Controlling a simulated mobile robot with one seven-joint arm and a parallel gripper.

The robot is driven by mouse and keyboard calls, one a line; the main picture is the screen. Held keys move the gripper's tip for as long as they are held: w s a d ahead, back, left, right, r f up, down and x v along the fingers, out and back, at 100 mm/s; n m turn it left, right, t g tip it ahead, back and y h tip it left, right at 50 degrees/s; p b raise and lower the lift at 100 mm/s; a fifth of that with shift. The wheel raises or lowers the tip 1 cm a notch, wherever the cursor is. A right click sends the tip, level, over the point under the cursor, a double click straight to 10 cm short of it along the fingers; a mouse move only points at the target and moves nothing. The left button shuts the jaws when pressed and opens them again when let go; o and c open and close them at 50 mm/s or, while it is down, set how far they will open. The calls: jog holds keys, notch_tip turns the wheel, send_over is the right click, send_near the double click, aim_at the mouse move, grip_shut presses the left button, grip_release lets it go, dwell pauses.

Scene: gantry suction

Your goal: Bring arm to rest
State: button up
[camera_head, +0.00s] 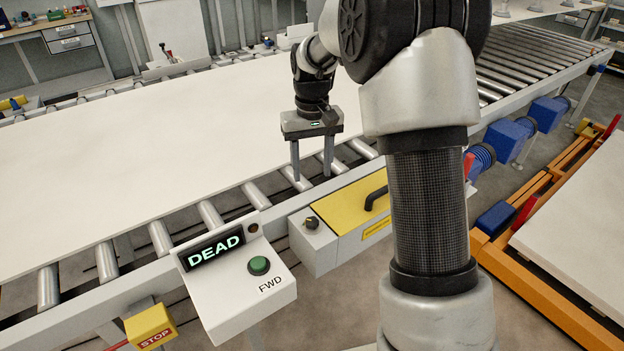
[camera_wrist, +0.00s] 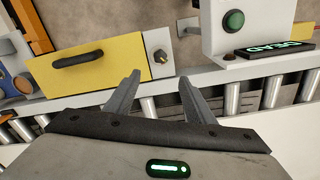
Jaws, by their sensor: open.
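My gripper (camera_head: 312,175) hangs from my arm over the roller conveyor, near the front edge of the large white panel (camera_head: 150,140). Its two fingers are apart with nothing between them. In the wrist view my gripper (camera_wrist: 162,85) also shows open and empty. It points toward the yellow-lidded box (camera_head: 350,205) with a black handle and a small dark knob. The box also shows in the wrist view (camera_wrist: 95,68). My upper arm covers part of the conveyor at the centre right.
A control box (camera_head: 235,285) has a green FWD button (camera_head: 259,265) and a display (camera_head: 213,248) reading DEAD. A yellow STOP box (camera_head: 151,330) is at lower left. An orange frame (camera_head: 560,290) bearing a white panel (camera_head: 580,225) stands at right. Bare rollers (camera_head: 530,60) lie at the back right.

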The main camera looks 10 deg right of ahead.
jog(key=shift+r, duration=0.3)
jog(key=s+r+t+p, duration=0.1)
jog(key=s+r+p, duration=0.2)
jog(key=s+r, duration=0.45)
jog(key=s+r+t+p, duration=0.25)
jog(key=s+r, duration=0.25)
jog(key=r, duration=0.6)
jog(key=s+r+t+p, duration=0.1)
jog(key=s+r+p, duration=0.1)
jog(key=s, duration=0.6)
jog(key=s+r+t+p, duration=0.1)
jog(key=s+r+p, duration=0.2)
jog(key=s, duration=0.4)
jog(key=shift+s+r+m+p, duration=0.3)
jog(key=shift+s+r+p, duration=0.05)
jog(key=shift+r, duration=0.15)
